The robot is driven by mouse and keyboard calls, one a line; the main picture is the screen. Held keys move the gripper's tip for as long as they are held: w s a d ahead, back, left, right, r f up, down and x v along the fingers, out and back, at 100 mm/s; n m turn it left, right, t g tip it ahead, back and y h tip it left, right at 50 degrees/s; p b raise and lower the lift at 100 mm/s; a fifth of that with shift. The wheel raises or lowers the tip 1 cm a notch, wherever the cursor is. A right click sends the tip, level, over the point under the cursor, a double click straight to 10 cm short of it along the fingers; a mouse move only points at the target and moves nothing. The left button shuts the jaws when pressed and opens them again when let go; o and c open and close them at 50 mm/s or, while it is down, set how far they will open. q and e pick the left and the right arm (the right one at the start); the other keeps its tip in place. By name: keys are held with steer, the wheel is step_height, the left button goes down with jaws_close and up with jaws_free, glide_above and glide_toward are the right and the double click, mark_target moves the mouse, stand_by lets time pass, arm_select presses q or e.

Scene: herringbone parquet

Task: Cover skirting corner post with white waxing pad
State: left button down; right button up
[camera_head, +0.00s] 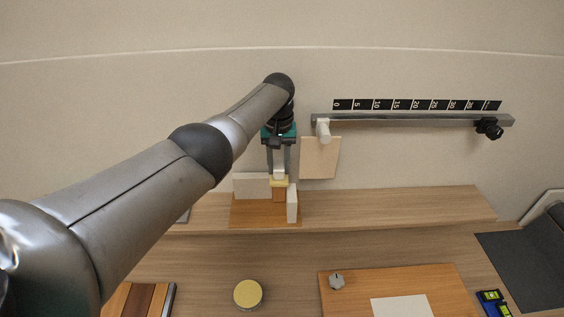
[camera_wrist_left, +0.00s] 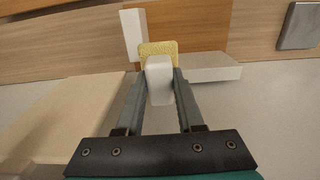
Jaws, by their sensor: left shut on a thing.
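My left gripper (camera_head: 279,172) is shut on the white grip of the waxing pad (camera_wrist_left: 159,82). The pad's yellow underside layer (camera_head: 279,183) shows below the fingertips, and also in the left wrist view (camera_wrist_left: 158,48). A small orange-brown corner post (camera_head: 279,196) shows directly below the pad in the head view. I cannot tell whether pad and post touch. White skirting pieces stand behind left (camera_head: 250,184) and at right (camera_head: 293,204) of the post, on a brown base board (camera_head: 250,215). In the wrist view the pad hides the post. My right gripper is not in view.
The base board sits on a raised wooden shelf (camera_head: 400,207). A metal rail (camera_head: 410,120) with a tan panel (camera_head: 320,158) hangs close right of my gripper. A round yellow-topped tin (camera_head: 248,293), a grey knob (camera_head: 337,282) and a spirit level (camera_head: 492,300) lie in front.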

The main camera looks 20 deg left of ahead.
arm_select(q)
steer(key=shift+s+a+r+p, duration=0.1)
steer(key=shift+s+a+p, duration=0.1)
steer(key=shift+a+p, duration=0.15)
steer(key=shift+s+a+p, duration=0.2)
steer(key=shift+a, duration=0.25)
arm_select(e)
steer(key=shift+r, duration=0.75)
arm_select(q)
steer(key=shift+w+d+f+b, duration=0.15)
steer(key=shift+w+d+b, duration=0.1)
steer(key=shift+d+b, duration=0.35)
steer(key=shift+w+d+f+b, duration=0.15)
steer(key=shift+w+d+b, duration=0.1)
steer(key=shift+d+b, duration=0.3)
steer(key=shift+w+d, duration=0.1)
steer(key=shift+d, duration=0.05)
steer(key=shift+r, duration=0.15)
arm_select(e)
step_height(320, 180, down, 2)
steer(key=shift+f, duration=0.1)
arm_select(q)
steer(key=shift+r, duration=0.15)
steer(key=shift+r+p, duration=0.65)
steer(key=shift+p, duration=0.1)
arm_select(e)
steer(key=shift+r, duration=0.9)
